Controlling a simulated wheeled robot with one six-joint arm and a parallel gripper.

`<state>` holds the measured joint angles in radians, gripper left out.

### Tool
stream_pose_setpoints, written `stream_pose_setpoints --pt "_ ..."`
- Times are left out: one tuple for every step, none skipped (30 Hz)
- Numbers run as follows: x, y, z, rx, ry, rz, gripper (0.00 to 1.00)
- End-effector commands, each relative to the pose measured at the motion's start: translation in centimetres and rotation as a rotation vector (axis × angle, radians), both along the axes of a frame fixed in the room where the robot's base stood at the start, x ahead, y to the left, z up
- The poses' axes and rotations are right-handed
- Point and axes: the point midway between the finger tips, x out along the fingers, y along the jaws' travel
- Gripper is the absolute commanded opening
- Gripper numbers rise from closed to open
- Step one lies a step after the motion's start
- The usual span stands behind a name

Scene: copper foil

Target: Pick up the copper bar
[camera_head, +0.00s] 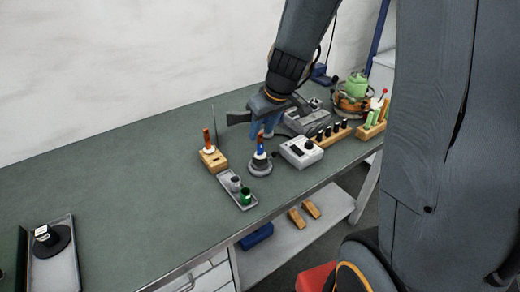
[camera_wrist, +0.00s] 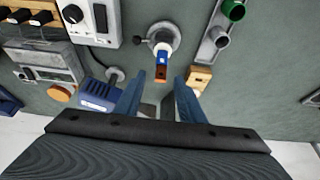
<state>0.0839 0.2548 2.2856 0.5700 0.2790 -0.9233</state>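The copper bar seems to be the upright bar on the round grey base; in the head view it shows blue and reddish (camera_head: 261,145). In the wrist view the bar (camera_wrist: 161,74) shows an orange-brown end above a blue part. The round grey base (camera_head: 260,168) stands on the green bench top. My gripper (camera_head: 263,130) is open, its blue fingers just above or around the bar's top. In the wrist view the fingertips (camera_wrist: 160,80) are apart on either side of the bar. No contact can be made out.
A wooden block with an orange-tipped rod (camera_head: 207,138) stands to the left. A grey tray (camera_head: 227,185) holds green and grey cups. A white meter box (camera_head: 300,152) is close right. Wooden racks (camera_head: 325,138) stand further right. The left bench is mostly clear.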

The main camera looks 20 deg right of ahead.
Motion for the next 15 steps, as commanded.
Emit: stream_pose_setpoints --pt "0.1 0.2 -0.6 0.0 0.003 -0.001 0.36" --pt "0.2 0.2 -1.0 0.0 0.003 0.0 0.36" --pt "0.5 0.3 -1.5 0.001 0.002 -0.001 0.36" --pt "0.6 0.3 -1.7 0.0 0.002 0.0 0.36" --pt "0.7 0.3 -1.9 0.0 0.001 -0.001 0.36" --pt "0.8 0.3 -2.2 0.0 0.001 -0.001 0.36" --pt "0.8 0.3 -2.3 0.0 0.001 0.0 0.36" --pt "0.9 0.3 -2.4 0.0 0.001 0.0 0.36" --pt "0.9 0.4 -2.4 0.0 0.0 -0.001 0.36" --pt "0.9 0.4 -2.4 0.0 0.0 -0.001 0.36" --pt "0.9 0.4 -2.4 0.0 0.0 -0.001 0.36" --pt "0.9 0.4 -2.4 -0.001 0.0 -0.001 0.36" --pt "0.9 0.4 -2.4 0.0 0.0 -0.001 0.36" --pt "0.9 0.4 -2.4 0.0 0.0 -0.001 0.36" --pt "0.9 0.3 -2.4 0.0 0.0 -0.001 0.36"
